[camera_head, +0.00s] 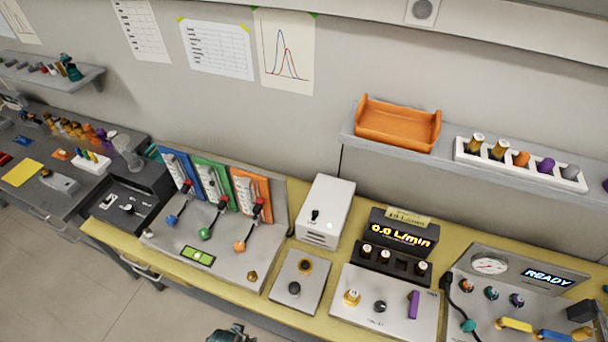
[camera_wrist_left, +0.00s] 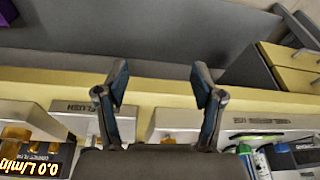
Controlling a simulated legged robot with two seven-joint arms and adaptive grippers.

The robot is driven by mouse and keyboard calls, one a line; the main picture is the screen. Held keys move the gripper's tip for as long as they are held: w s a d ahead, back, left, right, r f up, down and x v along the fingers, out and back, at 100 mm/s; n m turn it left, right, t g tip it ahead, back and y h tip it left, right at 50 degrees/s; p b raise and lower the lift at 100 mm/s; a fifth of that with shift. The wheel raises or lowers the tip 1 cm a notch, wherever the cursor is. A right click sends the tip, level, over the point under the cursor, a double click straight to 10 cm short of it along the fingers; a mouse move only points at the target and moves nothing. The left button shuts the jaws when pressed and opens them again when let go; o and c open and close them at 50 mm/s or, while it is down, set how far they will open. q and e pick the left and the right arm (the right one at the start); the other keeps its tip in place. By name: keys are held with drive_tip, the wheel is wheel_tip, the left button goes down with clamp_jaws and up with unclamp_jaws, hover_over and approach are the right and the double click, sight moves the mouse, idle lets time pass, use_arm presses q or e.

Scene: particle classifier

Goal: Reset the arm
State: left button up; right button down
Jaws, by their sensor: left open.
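My left gripper (camera_wrist_left: 160,85) is open in the left wrist view, with its two dark fingers spread apart and nothing between them. The yellow bench edge (camera_wrist_left: 150,86) runs behind the fingers. In the head view only a dark piece of what looks like my left gripper (camera_head: 231,334) shows at the bottom edge, in front of the bench and apart from the devices. The rest of the left arm is out of frame. My right gripper is not seen in either view.
The bench (camera_head: 95,231) carries a panel with blue, green and orange levers, a white box (camera_head: 325,212), a flow display (camera_head: 402,232) reading 0.0 L/min and a READY panel (camera_head: 550,277). An orange tray (camera_head: 398,123) sits on the shelf. Floor in front is clear.

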use_arm(q)
drive_tip(key=s+f+g+b, duration=0.1)
drive_tip(key=s+f+b, duration=0.15)
drive_tip(key=f, duration=1.05)
drive_tip(key=s+f+b, duration=0.2)
drive_tip(key=s+f, duration=0.2)
drive_tip(key=f, duration=0.9)
drive_tip(key=s+a+f+g+b, duration=0.1)
drive_tip(key=s+a+f+b, duration=0.1)
drive_tip(key=s+f, duration=1.1)
drive_tip(key=shift+s+a+f+b, duration=0.4)
drive_tip(key=shift+s+a, duration=0.3)
drive_tip(key=shift+s, duration=0.15)
